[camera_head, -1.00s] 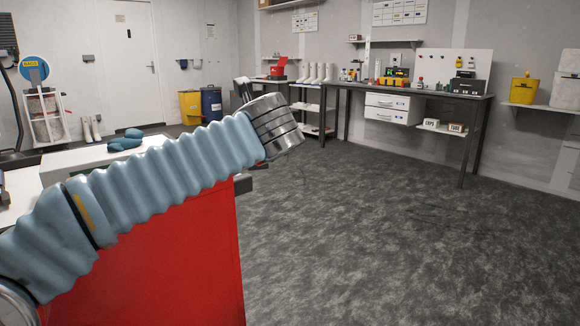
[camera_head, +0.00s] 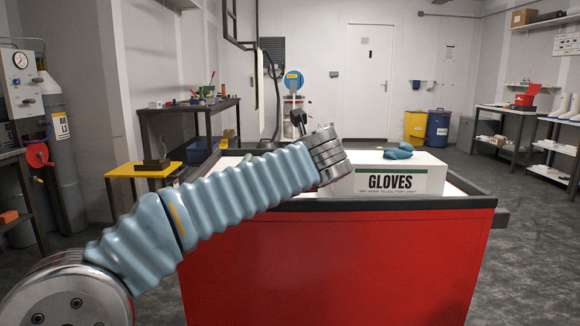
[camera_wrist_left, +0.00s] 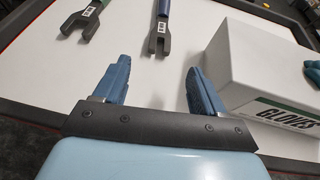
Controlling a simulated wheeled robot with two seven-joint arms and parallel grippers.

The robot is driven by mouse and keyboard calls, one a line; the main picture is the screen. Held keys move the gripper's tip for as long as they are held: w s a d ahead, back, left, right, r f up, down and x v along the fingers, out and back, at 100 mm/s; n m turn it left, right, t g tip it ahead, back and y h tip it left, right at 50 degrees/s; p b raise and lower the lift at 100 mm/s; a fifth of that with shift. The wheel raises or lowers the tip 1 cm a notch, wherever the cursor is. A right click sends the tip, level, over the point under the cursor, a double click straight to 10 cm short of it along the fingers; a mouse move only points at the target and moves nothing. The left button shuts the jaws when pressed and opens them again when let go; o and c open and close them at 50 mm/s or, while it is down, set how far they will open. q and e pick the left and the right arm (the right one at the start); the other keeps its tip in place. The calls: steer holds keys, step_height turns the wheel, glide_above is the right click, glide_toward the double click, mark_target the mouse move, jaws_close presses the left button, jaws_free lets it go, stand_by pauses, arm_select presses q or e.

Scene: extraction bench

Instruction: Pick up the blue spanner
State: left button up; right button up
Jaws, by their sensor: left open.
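In the left wrist view, the blue spanner (camera_wrist_left: 161,33) lies on the white top of the red cabinet. Its dark open-ended jaw points toward me, and its blue handle runs out of the top edge. My left gripper (camera_wrist_left: 158,70) is open and empty, with its two blue fingers apart on either side of the line of this spanner. The spanner's jaw end is just beyond the fingertips, apart from them. In the head view my left arm reaches over the cabinet and hides the spanner. My right gripper is not in view.
A green-handled spanner (camera_wrist_left: 82,20) lies left of the blue one. A white GLOVES box (camera_head: 390,180) with blue gloves (camera_head: 400,151) on top stands at the right, close to my right-hand finger. The red cabinet (camera_head: 340,260) has a dark raised rim (camera_head: 400,204).

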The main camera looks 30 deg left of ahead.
arm_select(q)
steer(key=x, duration=0.9)
steer(key=shift+w+a+f, duration=0.1)
steer(key=shift+w+f, duration=0.05)
steer(key=shift+f, duration=0.2)
steer(key=c, duration=1.3)
steer(key=shift+r, duration=0.1)
